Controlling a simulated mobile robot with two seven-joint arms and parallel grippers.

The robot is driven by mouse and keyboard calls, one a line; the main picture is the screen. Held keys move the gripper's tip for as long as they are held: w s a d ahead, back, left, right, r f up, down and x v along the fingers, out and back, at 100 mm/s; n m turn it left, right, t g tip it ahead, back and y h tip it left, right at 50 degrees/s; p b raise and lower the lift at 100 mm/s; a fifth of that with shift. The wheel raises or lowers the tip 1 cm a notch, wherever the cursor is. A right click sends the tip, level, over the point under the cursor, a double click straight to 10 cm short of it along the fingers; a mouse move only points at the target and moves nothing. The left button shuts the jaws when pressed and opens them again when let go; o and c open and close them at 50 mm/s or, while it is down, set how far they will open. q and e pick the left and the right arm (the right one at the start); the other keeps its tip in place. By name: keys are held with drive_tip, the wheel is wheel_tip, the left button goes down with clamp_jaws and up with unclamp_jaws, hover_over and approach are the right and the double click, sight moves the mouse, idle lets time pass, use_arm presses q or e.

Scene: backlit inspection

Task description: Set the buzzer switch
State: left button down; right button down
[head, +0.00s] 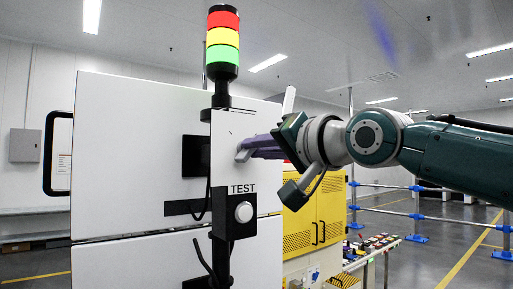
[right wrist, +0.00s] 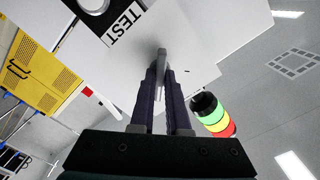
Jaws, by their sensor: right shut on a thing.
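The white panel (head: 224,160) on the post carries a small grey switch lever, the buzzer switch (right wrist: 162,54), seen in the right wrist view. My right gripper (head: 246,151) reaches in from the right in the head view, with its purple fingers at the panel. In the right wrist view the fingers (right wrist: 163,75) are closed around the lever. In the head view the fingers hide most of the switch. A round white button (head: 243,212) sits below the TEST label (head: 243,190). My left gripper is in neither view.
A red, yellow and green signal tower (head: 223,38) stands above the panel. A large white cabinet (head: 120,150) with a black handle (head: 50,155) is behind it. A yellow cabinet (head: 300,225) and a bench with coloured parts (head: 372,246) are further back on the right.

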idle(0.6)
drive_tip(key=shift+n+b, duration=0.8)
drive_tip(key=shift+n, duration=8.2)
drive_tip(key=c, duration=0.9)
unclamp_jaws()
